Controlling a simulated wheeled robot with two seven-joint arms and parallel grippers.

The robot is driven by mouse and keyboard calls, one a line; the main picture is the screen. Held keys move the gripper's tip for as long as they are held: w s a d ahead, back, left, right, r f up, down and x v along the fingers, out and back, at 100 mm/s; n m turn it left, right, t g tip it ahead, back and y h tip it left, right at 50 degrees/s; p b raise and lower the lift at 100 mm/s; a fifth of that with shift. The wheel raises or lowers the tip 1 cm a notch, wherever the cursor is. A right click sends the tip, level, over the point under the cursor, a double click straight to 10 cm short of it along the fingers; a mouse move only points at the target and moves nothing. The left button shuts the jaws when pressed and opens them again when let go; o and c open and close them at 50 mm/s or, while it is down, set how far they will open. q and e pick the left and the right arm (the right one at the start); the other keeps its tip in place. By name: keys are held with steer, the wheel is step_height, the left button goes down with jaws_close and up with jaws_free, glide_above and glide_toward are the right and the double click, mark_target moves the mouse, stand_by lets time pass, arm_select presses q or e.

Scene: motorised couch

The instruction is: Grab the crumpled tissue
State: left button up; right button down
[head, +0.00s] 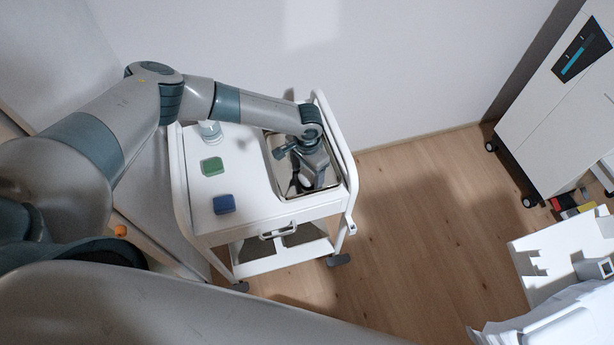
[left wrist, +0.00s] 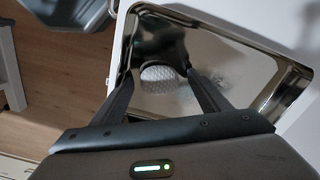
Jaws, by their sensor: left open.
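A small whitish, textured thing that looks like the crumpled tissue (left wrist: 160,79) lies in a shiny metal tray. In the head view, a bit of the white tissue (head: 304,181) shows beside my gripper, which hides the rest. The metal tray (head: 275,160) is set in the right part of a white trolley's top. My left gripper (head: 302,186) points down into the tray. In the left wrist view, its open fingers (left wrist: 160,84) stand on either side of the tissue. I cannot tell whether they touch it. My right gripper is not in view.
On the trolley (head: 250,205), left of the tray, are a green block (head: 212,166), a blue block (head: 224,204) and a clear container (head: 210,130). The tray has raised walls. A white cabinet (head: 560,95) stands at right, with open wooden floor (head: 420,220) between.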

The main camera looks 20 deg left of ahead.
mark_target(309, 177)
arm_select(q)
steer(key=c, duration=1.1)
steer(key=shift+r, duration=0.1)
steer(key=shift+r+b, duration=0.4)
steer(key=shift+r, duration=0.05)
steer(key=r, duration=0.1)
steer(key=r+b, duration=0.1)
steer(key=r, duration=0.1)
steer(key=shift+s+d+b, duration=0.25)
steer(key=shift+d+b, duration=0.1)
steer(key=shift+b, duration=0.05)
steer(key=shift+s+d+r+b, duration=0.6)
steer(key=shift+s+d+r, duration=0.6)
steer(key=shift+d, duration=0.15)
steer(key=shift+s+d+r+b, duration=0.6)
steer(key=shift+s+d+r, duration=0.55)
steer(key=shift+d, duration=0.25)
steer(key=shift+s+d+r+b, duration=0.6)
steer(key=shift+s+d+r, duration=0.55)
steer(key=shift+d, duration=0.2)
